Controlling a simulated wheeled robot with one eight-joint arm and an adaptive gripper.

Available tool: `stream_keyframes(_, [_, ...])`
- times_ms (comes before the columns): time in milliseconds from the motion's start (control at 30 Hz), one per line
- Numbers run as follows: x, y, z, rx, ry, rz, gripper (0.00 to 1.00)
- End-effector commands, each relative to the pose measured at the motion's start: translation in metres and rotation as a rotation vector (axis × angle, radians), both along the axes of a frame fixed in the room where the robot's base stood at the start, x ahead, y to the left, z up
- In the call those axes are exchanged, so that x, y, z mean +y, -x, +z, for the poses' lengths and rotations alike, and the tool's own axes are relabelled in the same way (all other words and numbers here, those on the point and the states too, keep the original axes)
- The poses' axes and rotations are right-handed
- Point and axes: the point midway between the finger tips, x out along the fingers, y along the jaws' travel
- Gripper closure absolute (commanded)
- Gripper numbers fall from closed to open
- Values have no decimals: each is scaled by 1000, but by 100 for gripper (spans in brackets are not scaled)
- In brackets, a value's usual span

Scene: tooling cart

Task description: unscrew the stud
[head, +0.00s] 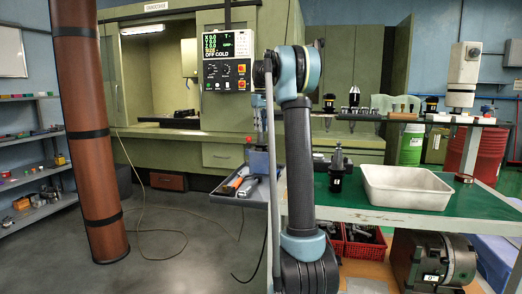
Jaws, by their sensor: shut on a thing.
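My arm rises in front of the cart in the head view and covers part of it. My gripper (260,127) seems to point down at the left of the arm, small and partly hidden. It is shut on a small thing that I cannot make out. Just below it is a blue block-like fixture (258,161) at the grey side tray (255,201). I cannot tell the stud apart at this size. A black tool holder (337,166) stands upright on the green cart top (350,213), right of the arm and apart from my gripper.
Orange-and-grey hand tools (236,182) lie in the side tray. Several tool holders stand on the raised shelf behind (400,119). Red crates (362,241) are below. A brown column (88,130) stands left, with open floor between.

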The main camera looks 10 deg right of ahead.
Motion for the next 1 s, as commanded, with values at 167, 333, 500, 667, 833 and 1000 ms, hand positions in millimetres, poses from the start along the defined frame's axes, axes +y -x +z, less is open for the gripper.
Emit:
stream_keyframes(167, [-1, 0, -2, 1, 0, 133, 100])
stream_keyframes(333, [-1, 0, -2, 1, 0, 164, 100])
stream_keyframes(500, [-1, 0, -2, 0, 1, 162, 100])
stream_keyframes(667, [-2, 0, -2, 0, 1, 229, 100])
stream_keyframes(833, [-2, 0, -2, 0, 1, 399, 100])
stream_keyframes(1000, [-1, 0, -2, 0, 1, 566, 100])
